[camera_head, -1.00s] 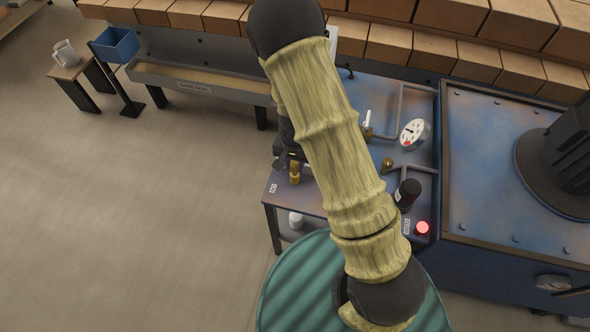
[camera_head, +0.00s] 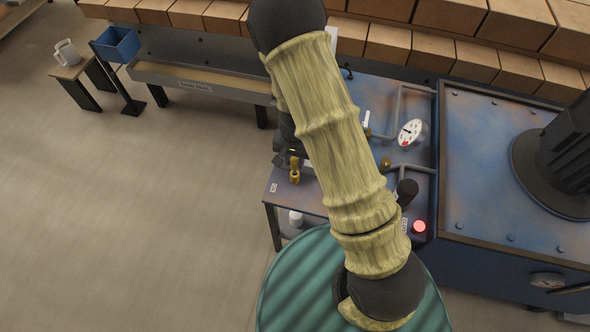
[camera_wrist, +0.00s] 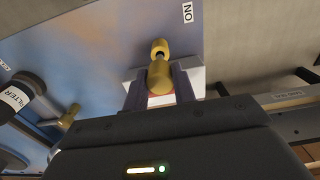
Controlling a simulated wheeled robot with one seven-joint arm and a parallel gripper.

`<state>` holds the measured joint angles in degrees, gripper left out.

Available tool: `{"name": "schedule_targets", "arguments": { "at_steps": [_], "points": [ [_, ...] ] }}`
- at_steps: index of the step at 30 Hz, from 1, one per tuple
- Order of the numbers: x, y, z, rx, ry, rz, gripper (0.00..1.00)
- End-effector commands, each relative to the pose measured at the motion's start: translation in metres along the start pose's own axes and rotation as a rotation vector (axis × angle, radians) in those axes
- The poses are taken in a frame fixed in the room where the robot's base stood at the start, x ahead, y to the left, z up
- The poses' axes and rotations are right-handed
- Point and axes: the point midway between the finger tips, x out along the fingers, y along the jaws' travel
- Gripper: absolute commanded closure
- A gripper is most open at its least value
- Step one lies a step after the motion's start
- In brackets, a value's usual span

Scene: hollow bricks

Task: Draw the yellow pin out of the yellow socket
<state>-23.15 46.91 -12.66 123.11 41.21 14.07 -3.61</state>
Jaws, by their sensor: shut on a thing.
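The yellow pin (camera_wrist: 159,79) shows in the wrist view between the two fingers of my gripper (camera_wrist: 160,84), which is shut on it. The yellow socket (camera_wrist: 160,46) stands just beyond the pin, in line with it. A short dark stretch shows between the two yellow parts; I cannot tell whether the pin's tip is still inside. In the head view the yellow socket (camera_head: 294,177) stands near the left edge of the blue bench, and my gripper (camera_head: 281,150) is just above it, partly hidden by my arm.
A green drum (camera_head: 300,290) stands in front. A trough (camera_head: 200,82) lies behind left.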

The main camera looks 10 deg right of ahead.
Motion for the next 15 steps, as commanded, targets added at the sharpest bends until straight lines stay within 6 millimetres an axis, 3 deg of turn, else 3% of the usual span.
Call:
{"name": "schedule_targets", "arguments": {
  "at_steps": [15],
  "points": [
    [-0.0063, 0.0, 0.0, 0.0, 0.0, 0.0, 0.96]
  ]
}}
